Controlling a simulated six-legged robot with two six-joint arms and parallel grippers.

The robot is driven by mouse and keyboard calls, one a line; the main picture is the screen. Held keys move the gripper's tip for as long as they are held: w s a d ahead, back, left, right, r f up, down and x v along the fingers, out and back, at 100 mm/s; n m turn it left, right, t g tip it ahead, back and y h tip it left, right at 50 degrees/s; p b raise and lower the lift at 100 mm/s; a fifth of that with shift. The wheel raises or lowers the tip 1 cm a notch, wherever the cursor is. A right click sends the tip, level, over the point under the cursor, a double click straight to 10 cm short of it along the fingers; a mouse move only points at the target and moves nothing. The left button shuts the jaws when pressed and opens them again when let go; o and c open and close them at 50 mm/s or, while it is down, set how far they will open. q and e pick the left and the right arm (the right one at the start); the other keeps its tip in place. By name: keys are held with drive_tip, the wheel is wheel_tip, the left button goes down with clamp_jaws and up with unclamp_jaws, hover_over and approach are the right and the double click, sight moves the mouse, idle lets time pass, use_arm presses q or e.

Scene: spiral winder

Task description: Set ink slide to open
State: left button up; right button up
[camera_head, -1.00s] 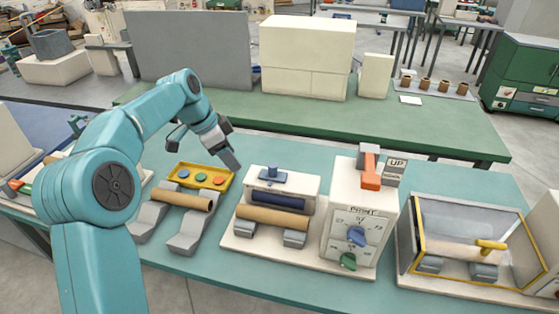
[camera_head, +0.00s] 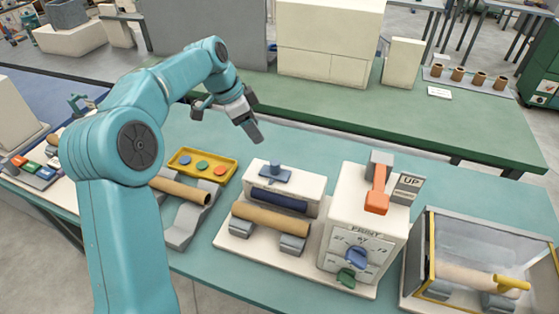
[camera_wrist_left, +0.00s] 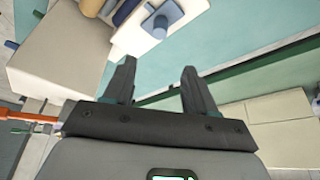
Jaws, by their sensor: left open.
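The ink slide appears to be the blue slider with an upright knob (camera_head: 275,173) on top of a white housing (camera_head: 312,187) with a dark blue roller in its front. The slider also shows at the top of the left wrist view (camera_wrist_left: 160,22). Its open or shut setting cannot be read. My left gripper (camera_head: 253,131) is open and empty, above and behind the slider in the head view. Its two fingers (camera_wrist_left: 158,78) point toward the slider in the left wrist view, apart from it. My right gripper is not in view.
Right of the slider stands a white PRINT unit (camera_head: 345,205) with an orange lever (camera_head: 377,192), an UP sign (camera_head: 407,186) and blue and green knobs. A tan tube (camera_head: 270,218) lies in front of the slider. A yellow tray (camera_head: 202,153) holds coloured discs at left.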

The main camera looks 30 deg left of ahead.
sight(274, 163)
use_arm(q)
drive_tip(key=p+x, duration=0.2)
drive_tip(key=x, duration=1.3)
drive_tip(key=shift+f, duration=0.45)
drive_tip(key=shift+s+r, duration=0.15)
drive_tip(key=shift+s, duration=0.1)
drive_tip(key=shift+c, duration=0.3)
drive_tip(key=shift+w, duration=0.2)
clamp_jaws()
drive_tip(key=d+b, duration=0.1)
drive_tip(key=d, duration=0.2)
drive_tip(key=w+d+b, duration=0.1)
drive_tip(key=d, duration=0.2)
drive_tip(key=shift+w+d, duration=0.1)
drive_tip(key=shift+w, duration=0.1)
drive_tip(key=shift+b, duration=0.3)
